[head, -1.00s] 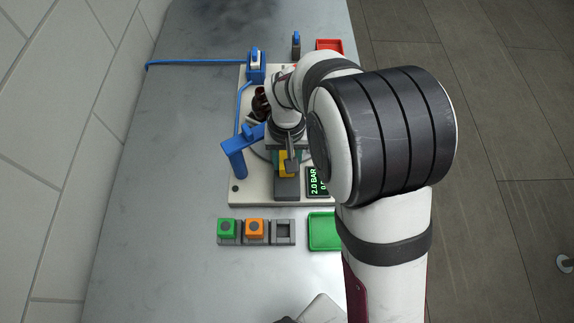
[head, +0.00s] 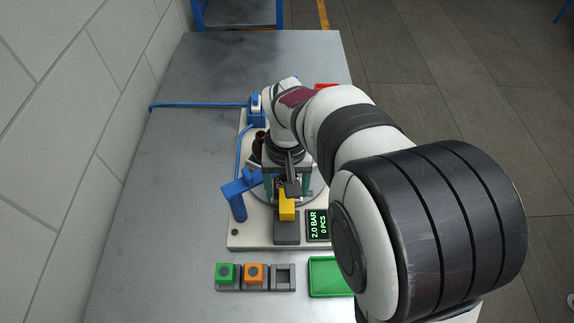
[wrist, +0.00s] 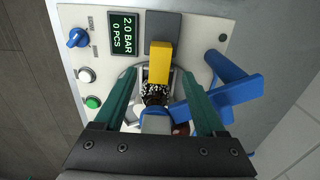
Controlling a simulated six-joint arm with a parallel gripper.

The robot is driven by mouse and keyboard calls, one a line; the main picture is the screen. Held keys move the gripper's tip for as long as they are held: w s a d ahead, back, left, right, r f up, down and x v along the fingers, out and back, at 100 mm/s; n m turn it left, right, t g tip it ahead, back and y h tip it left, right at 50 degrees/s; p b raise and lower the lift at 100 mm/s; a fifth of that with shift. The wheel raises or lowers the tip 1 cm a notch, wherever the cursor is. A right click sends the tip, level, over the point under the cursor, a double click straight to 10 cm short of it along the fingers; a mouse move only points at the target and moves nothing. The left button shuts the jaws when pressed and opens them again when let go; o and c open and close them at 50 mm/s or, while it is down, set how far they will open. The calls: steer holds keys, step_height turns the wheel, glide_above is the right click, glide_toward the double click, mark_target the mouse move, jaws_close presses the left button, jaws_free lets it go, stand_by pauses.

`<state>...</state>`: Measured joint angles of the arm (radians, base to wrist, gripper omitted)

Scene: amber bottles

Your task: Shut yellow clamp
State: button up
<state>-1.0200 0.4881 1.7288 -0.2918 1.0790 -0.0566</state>
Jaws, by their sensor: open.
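The yellow clamp (head: 287,208) sits at the grey block (head: 287,230) at the front of the pale base plate. In the wrist view the clamp (wrist: 160,62) reaches from the grey block towards the round plate, over or beside a dark speckled part (wrist: 154,95). I cannot tell whether the clamp is up or down. My gripper (head: 287,193) is open with nothing held. In the wrist view its two green fingers (wrist: 160,76) lie apart on either side of the clamp, without visible contact. The finger tips' height above it is unclear.
A blue post with an arm (head: 240,190) stands just left of the clamp, close to one finger in the wrist view. A display (head: 318,225) is at its right. A green block (head: 227,272), an orange block (head: 254,272) and a green tray (head: 328,278) are in front.

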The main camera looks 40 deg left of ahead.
mark_target(287, 203)
step_height(287, 203, up, 9)
stand_by(0.4)
steer(key=w+d+r+m, duration=0.1)
steer(key=d+m, duration=0.1)
steer(key=d, duration=0.5)
steer(key=w+d+r+m, duration=0.1)
steer(key=w+d+m, duration=0.1)
steer(key=d, duration=0.4)
steer(key=s+d+f+m+y, duration=0.1)
steer(key=s+d+m, duration=0.4)
steer(key=d, duration=0.4)
steer(key=s+d+f+m, duration=0.2)
steer(key=s+d+m, duration=0.3)
steer(key=d, duration=0.4)
steer(key=shift+s+d+f+m+y, duration=0.15)
steer(key=shift+s+d+m+y, duration=0.2)
steer(key=shift+s, duration=0.45)
